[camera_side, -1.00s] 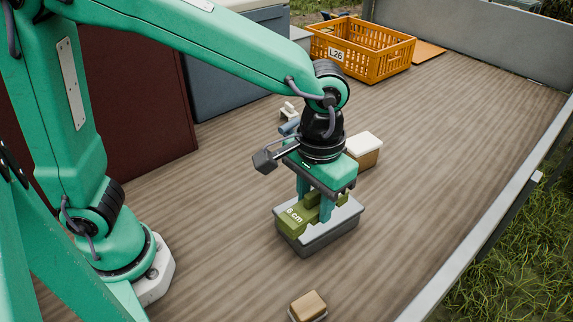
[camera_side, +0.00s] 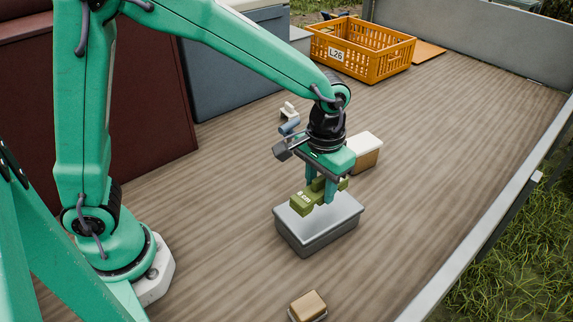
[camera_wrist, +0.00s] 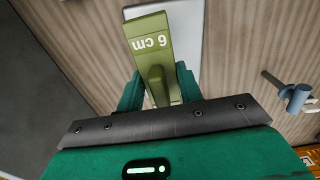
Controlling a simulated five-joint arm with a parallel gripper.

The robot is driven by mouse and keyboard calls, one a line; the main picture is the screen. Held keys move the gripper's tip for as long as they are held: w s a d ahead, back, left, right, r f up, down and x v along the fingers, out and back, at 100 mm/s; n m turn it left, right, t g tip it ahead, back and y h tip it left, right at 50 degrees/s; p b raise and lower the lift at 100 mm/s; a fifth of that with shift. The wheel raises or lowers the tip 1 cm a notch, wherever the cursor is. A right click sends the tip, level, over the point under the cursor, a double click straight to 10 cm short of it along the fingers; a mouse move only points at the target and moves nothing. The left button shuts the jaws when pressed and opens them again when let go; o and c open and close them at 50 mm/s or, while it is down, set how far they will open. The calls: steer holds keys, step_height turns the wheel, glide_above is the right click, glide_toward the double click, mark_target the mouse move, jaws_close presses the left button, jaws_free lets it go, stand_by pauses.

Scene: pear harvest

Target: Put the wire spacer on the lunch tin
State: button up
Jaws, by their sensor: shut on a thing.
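The wire spacer (camera_side: 304,202) is an olive-green block marked "6 cm". My gripper (camera_side: 319,193) points down and is shut on it. The lunch tin (camera_side: 318,242) is a grey box with a pale, flat lid, standing on the wooden deck. In the side view the spacer overlaps the back part of the lid; I cannot tell whether it touches. In the wrist view the spacer (camera_wrist: 149,42) extends forward from between my gripper's fingers (camera_wrist: 158,85), and part of the tin's pale lid (camera_wrist: 187,30) shows behind it.
A cream-lidded box (camera_side: 366,150) stands close behind the tin. A small blue-and-white object (camera_side: 289,125) lies farther back. A wooden block or brush (camera_side: 308,304) is in front. An orange crate (camera_side: 360,52) is at the back. The deck on the right is clear.

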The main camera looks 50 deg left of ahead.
mark_target(320, 196)
steer(key=shift+w+a+f, duration=0.55)
steer(key=shift+w+a, duration=0.05)
steer(key=shift+w, duration=0.2)
steer(key=shift+f, duration=2)
steer(key=shift+f, duration=0.1)
steer(key=o, duration=1)
step_height(320, 196, up, 12)
steer(key=shift+r, duration=0.1)
